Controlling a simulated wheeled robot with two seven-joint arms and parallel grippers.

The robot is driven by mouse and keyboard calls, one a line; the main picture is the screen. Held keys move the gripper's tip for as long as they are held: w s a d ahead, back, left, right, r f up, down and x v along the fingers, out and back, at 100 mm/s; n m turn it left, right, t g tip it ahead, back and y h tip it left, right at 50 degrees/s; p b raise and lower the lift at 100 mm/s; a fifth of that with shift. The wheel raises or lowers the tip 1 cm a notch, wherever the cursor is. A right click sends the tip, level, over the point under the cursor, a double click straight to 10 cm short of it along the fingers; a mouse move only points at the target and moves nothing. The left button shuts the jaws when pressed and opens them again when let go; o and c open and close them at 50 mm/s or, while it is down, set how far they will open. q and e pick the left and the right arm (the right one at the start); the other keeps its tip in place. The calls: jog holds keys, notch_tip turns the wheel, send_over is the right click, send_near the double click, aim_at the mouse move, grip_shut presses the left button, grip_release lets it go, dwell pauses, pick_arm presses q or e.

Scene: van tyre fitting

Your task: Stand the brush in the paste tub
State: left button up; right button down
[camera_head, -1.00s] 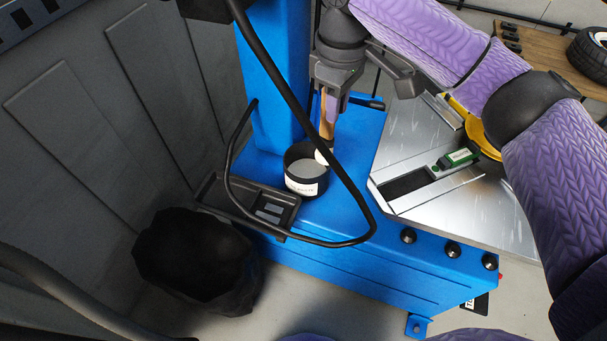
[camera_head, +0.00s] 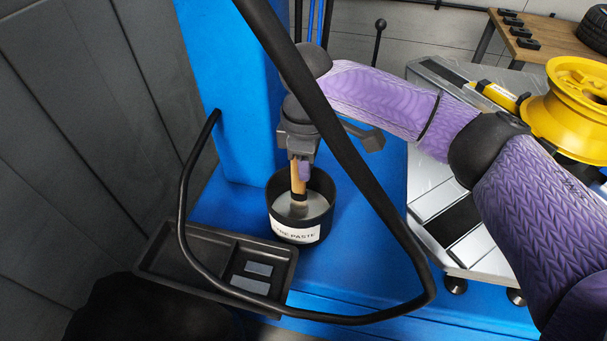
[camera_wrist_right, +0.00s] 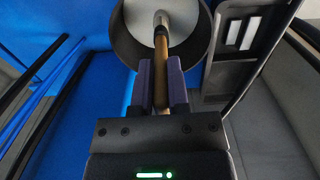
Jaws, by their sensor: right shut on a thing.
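The paste tub (camera_head: 295,236) is a black round tub with a white label and pale grey paste inside. It stands on the blue machine top (camera_head: 375,185), and in the right wrist view the tub (camera_wrist_right: 126,40) is at the top. My right gripper (camera_head: 299,163) is shut on the wooden handle of the brush (camera_head: 298,182). The brush is close to upright, with its head down inside the tub's rim. The brush (camera_wrist_right: 161,45) also shows between the fingers in the right wrist view. Whether the bristles touch the paste or the floor of the tub, I cannot tell. My left gripper is out of view.
A black tray (camera_head: 196,258) with grey pieces in it sits left of the tub. A thick black hose (camera_head: 345,160) loops in front of the tub and tray. A yellow wheel rim (camera_head: 570,105) is at the right.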

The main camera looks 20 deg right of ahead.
jog(key=shift+f, duration=0.25)
jog(key=shift+p, duration=0.35)
jog(key=c, duration=0.9)
grip_release()
jog(key=shift+f, duration=0.1)
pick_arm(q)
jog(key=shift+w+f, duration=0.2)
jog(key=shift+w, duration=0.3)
pick_arm(e)
jog(key=shift+o, duration=1.4)
jog(key=shift+r, duration=0.2)
notch_tip(320, 180, up, 12)
jog(key=p, duration=0.7)
jog(key=shift+a, duration=0.1)
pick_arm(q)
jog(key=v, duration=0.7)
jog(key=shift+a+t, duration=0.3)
